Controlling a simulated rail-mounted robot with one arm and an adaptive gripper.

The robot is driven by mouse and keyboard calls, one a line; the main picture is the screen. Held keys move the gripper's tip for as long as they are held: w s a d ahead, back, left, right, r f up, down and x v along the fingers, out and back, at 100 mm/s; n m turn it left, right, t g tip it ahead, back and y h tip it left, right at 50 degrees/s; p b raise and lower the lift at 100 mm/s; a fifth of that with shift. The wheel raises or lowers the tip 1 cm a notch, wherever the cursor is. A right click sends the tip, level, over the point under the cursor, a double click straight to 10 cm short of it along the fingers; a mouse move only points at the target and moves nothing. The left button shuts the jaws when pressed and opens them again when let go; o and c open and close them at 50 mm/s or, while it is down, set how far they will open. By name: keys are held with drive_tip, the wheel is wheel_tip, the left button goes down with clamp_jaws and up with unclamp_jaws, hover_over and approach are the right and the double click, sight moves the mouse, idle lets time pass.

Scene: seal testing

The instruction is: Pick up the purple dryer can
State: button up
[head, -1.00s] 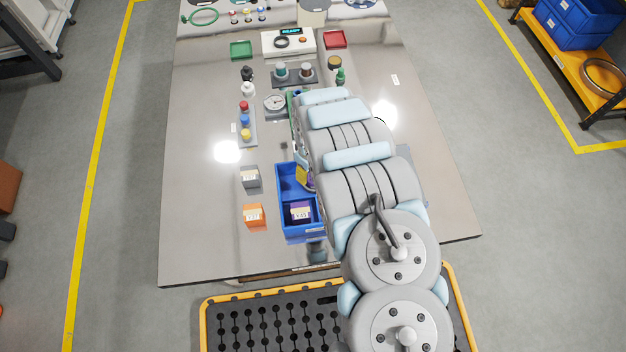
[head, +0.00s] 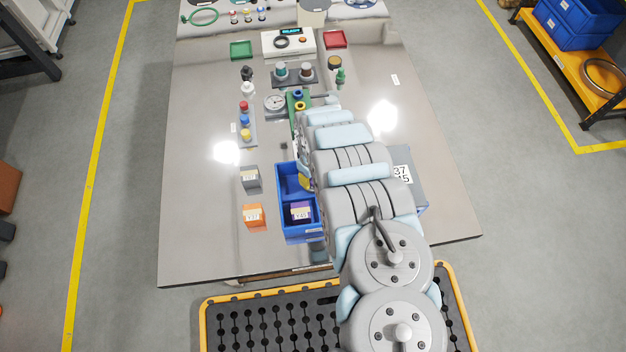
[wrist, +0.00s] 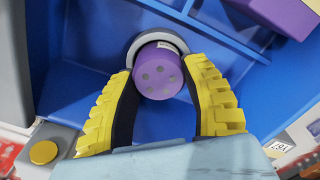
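The purple dryer can (wrist: 158,76) shows in the wrist view, with several dark round holes in its end face and a pale grey ring behind it. It is inside the blue bin (wrist: 85,52). My gripper (wrist: 160,68) has its two yellow ribbed fingers on either side of the can. They look open, with the can between their tips; whether either finger touches it is hard to tell. In the head view my arm hides the can, and a bit of yellow finger shows over the blue bin (head: 283,187).
A purple labelled box (head: 301,212) sits in the bin's front compartment. A grey box (head: 250,177) and an orange box (head: 254,215) stand left of the bin. A grey labelled box (head: 405,175) is partly hidden right of my arm. Bare table lies farther left.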

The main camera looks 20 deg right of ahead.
idle(0.4)
drive_tip(key=shift+r, duration=0.5)
drive_tip(key=r, duration=0.2)
drive_tip(key=shift+s+r, duration=0.2)
drive_tip(key=shift+r, duration=0.2)
drive_tip(key=s+a+r+p, duration=0.1)
drive_tip(key=s+r+p, duration=0.2)
drive_tip(key=s+p, duration=0.1)
drive_tip(key=s+a+r+p, duration=0.1)
drive_tip(key=s+r+p, duration=0.2)
drive_tip(key=p, duration=0.4)
drive_tip(key=s+a+r+p, duration=0.1)
drive_tip(key=s+r+p, duration=0.2)
drive_tip(key=s+p, duration=0.2)
drive_tip(key=shift+s+a+r, duration=0.15)
drive_tip(key=shift+s+a, duration=0.15)
drive_tip(key=shift+s, duration=0.15)
